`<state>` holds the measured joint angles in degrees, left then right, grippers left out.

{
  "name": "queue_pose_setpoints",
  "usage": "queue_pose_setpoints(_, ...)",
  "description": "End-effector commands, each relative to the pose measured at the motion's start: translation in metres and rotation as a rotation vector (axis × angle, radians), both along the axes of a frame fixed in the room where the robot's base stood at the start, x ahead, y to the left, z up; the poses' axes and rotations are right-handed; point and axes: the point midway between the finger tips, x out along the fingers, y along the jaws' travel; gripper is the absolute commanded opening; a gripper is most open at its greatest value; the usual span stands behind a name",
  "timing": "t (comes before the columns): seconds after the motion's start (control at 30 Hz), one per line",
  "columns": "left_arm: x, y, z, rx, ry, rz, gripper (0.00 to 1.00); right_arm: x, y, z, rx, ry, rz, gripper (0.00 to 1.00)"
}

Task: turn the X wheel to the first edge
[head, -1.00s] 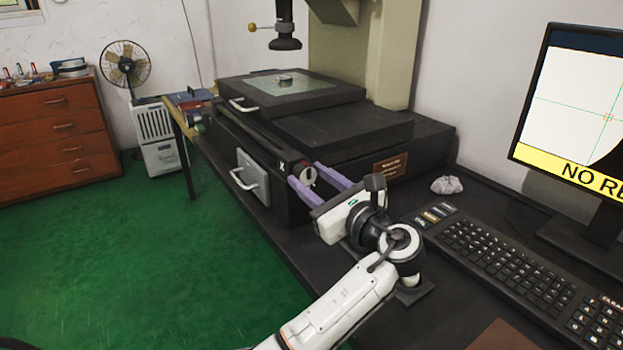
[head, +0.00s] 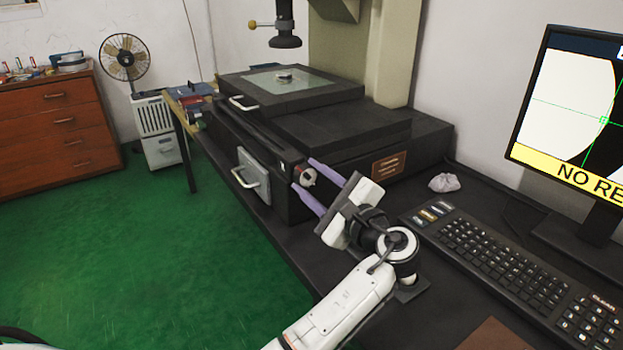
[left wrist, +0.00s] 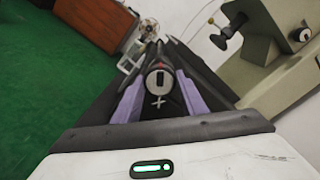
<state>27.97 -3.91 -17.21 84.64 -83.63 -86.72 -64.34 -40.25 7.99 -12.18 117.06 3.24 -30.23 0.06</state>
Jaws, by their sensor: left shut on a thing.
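The X wheel (head: 308,178) is a small pale knob on the front of the dark measuring machine; it also shows in the left wrist view (left wrist: 159,79), with an X mark below it. My left gripper (head: 303,173) has its two purple fingers on either side of the wheel, shut on it, with the hand tilted. A small ring (head: 284,75) lies on the glass stage (head: 310,82). The monitor (head: 570,110) shows a white disc against black, its right edge close to the green crosshair. My right gripper is not in view.
A keyboard (head: 500,265) lies on the dark bench right of my left arm. A crumpled lump (head: 444,183) lies behind it. A handled grey panel (head: 252,178) is on the machine's front left. Green floor (head: 130,250) is open at left.

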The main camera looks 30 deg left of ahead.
Motion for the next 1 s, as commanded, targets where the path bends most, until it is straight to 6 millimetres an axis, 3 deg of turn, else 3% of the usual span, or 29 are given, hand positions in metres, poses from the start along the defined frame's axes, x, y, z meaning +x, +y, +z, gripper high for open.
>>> queue_pose_setpoints(0.67,-0.0004,-0.0007,-0.0015,-0.031,-0.065,0.000,0.16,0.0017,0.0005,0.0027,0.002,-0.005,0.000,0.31)
queue_pose_setpoints(0.7,-0.0004,-0.0007,-0.0015,-0.031,-0.065,0.000,0.42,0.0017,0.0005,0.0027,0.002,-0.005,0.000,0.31)
queue_pose_setpoints(0.8,-0.0003,-0.0006,-0.0013,-0.030,-0.065,0.000,0.57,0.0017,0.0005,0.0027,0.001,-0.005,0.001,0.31)
queue_pose_setpoints(1.0,-0.0002,-0.0004,-0.0006,-0.029,-0.066,0.000,0.57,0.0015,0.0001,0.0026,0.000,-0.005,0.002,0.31)
